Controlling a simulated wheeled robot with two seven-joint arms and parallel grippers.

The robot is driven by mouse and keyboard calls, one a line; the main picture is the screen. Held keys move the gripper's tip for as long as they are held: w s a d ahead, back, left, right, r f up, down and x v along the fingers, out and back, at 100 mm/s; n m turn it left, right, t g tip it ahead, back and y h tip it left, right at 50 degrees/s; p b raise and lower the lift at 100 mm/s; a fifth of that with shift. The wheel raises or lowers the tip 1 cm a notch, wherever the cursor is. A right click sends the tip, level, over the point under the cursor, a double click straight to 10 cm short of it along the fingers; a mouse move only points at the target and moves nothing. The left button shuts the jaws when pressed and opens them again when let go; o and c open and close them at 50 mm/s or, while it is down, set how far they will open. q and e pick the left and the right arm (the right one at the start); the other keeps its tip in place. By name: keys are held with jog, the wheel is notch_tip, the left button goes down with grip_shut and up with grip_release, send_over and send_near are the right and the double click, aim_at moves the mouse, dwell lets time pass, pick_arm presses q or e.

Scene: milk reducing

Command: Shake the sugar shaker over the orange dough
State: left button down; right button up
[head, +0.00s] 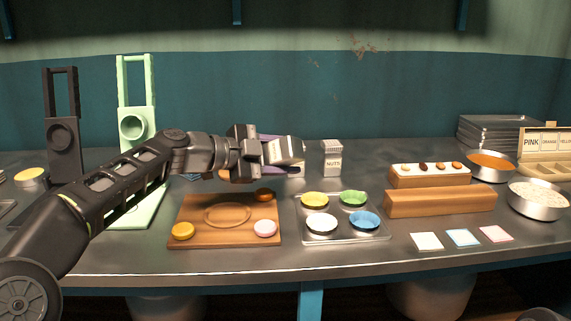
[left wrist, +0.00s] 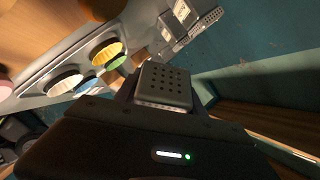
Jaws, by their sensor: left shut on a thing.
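My left gripper (head: 262,151) is shut on a pale shaker (head: 287,150) with a perforated lid, which I take for the sugar shaker; its label is not readable. In the left wrist view the shaker's holed lid (left wrist: 165,86) faces the camera. The orange dough (head: 263,195) lies at the back right corner of the wooden board (head: 205,212), below the held shaker. A yellow dough (head: 183,231) and a pink dough (head: 265,228) lie on its front corners. My right gripper is not in view.
A metal tray (head: 343,240) with yellow, green, white and blue cups stands right of the board. A wooden step stand (head: 440,202) and metal bowls (head: 538,202) are farther right. A green press (head: 134,110) stands at left.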

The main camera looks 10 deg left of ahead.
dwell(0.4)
pick_arm(q)
jog(key=shift+r+p, duration=0.5)
jog(key=shift+r, duration=1.1)
notch_tip(320, 180, down, 4)
jog(key=b, duration=0.4)
jog(key=shift+r+b, duration=0.25)
jog(key=shift+b, duration=0.1)
jog(key=shift+r+p, duration=1)
jog(key=shift+r, duration=0.8)
notch_tip(320, 180, down, 4)
jog(key=b, duration=0.4)
jog(key=shift+r, duration=0.25)
jog(key=shift+r+p, duration=1.1)
jog(key=shift+r, duration=0.65)
jog(key=shift+f, duration=0.15)
